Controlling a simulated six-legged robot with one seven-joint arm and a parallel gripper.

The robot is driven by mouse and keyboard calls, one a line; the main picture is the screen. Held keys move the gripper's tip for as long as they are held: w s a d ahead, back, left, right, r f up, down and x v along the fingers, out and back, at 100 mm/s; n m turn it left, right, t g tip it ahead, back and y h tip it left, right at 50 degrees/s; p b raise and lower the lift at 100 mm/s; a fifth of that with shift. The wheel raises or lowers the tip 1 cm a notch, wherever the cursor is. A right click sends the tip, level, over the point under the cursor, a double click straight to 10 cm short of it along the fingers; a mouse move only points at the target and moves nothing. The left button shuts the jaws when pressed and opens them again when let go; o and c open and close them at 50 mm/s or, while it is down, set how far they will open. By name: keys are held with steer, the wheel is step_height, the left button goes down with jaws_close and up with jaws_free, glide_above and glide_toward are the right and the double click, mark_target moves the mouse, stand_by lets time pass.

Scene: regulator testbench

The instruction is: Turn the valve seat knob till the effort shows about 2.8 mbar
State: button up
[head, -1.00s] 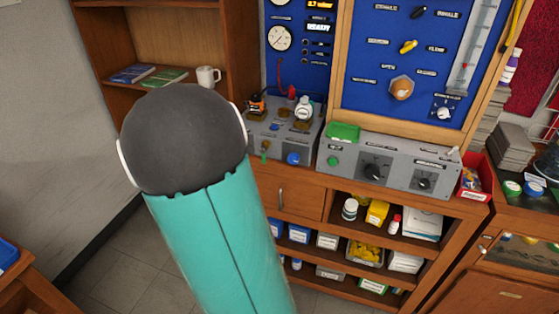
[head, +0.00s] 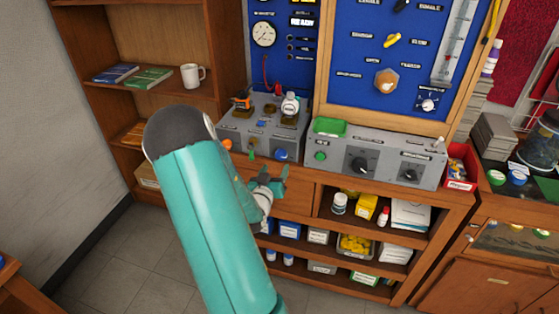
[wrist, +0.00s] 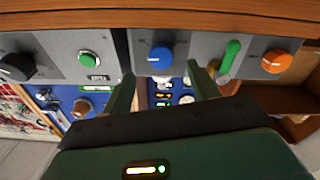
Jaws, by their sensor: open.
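My gripper (head: 270,183) is open and empty in the head view, in front of and below the small grey bench unit (head: 236,138). In the wrist view my gripper (wrist: 160,76) has its two green fingers apart, with a blue knob (wrist: 160,59) between and beyond them; I cannot tell any contact. The blue knob also shows in the head view (head: 281,154). An orange knob (wrist: 276,61) and a green lever (wrist: 231,54) are on the same front. No label reading valve seat is legible. The top display (head: 302,3) is cut off, so its value is unreadable.
A wider grey unit (head: 385,160) with black knobs and a green button stands to the right. Below are a wooden drawer (head: 292,204) and filled shelves. A bookcase with a white mug (head: 192,76) is at left. Floor (head: 120,250) is free at lower left.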

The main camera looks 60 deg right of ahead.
mark_target(281, 158)
steer(key=d, duration=0.4)
steer(key=w+d, duration=0.1)
steer(key=d, duration=0.1)
steer(key=c, duration=0.9)
steer(key=shift+c, duration=0.4)
